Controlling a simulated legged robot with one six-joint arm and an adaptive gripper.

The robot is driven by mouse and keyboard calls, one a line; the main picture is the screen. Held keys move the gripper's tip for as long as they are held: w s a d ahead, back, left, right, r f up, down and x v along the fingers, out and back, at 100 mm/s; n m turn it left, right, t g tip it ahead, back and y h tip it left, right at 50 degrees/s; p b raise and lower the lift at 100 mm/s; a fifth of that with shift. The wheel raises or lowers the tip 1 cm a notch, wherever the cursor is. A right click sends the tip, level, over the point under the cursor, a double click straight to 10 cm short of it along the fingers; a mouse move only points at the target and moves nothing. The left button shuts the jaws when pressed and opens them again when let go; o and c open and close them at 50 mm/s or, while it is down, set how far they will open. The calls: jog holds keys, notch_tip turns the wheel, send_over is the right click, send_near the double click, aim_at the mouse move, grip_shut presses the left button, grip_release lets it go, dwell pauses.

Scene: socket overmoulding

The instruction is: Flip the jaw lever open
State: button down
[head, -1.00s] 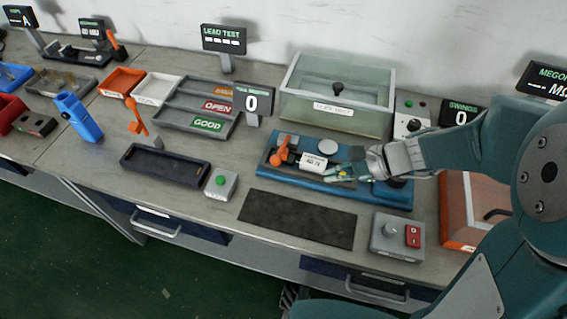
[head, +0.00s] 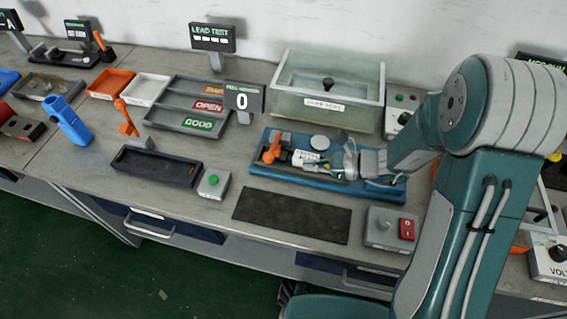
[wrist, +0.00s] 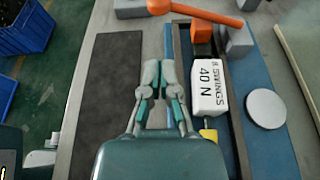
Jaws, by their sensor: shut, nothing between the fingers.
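An orange lever (head: 272,149) sits at the left end of the blue fixture (head: 262,172). My gripper (wrist: 160,76) is shut and empty. It hangs beside the dark rail, left of the white block (wrist: 208,88) labelled "8 SWINGS 40 N", and apart from the lever. In the head view my gripper (head: 340,172) is over the fixture's middle, right of the lever, its fingertips hard to make out.
A grey disc (wrist: 266,108) lies on the fixture beside the white block. A dark mat (head: 292,216) is in front. A clear-walled box (head: 327,90) stands behind. A second orange lever (head: 126,115) stands at left. A red-switch box (head: 390,229) is at front right.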

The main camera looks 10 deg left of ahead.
jog(key=x, duration=0.9)
jog(key=shift+a+f, duration=0.15)
jog(key=shift+a, duration=0.2)
jog(key=shift+r, duration=0.35)
jog(key=shift+w+r+m, duration=0.1)
jog(key=shift+r+m, duration=0.25)
jog(key=shift+m, duration=0.15)
jog(key=shift+w+r+m+g, duration=0.2)
jog(key=shift+r+m+g, duration=0.1)
jog(key=shift+r, duration=0.2)
jog(key=shift+w+r+m+g, duration=0.15)
jog(key=shift+r+m+g, duration=0.15)
jog(key=shift+r, duration=0.2)
jog(key=w+r+m+g+y, duration=0.1)
jog(key=w+r+m+g, duration=0.3)
jog(key=w+r+m, duration=0.3)
jog(key=shift+w+r+m+y, duration=0.15)
jog(key=shift+w+m+y, duration=0.4)
jog(key=shift+w, duration=0.8)
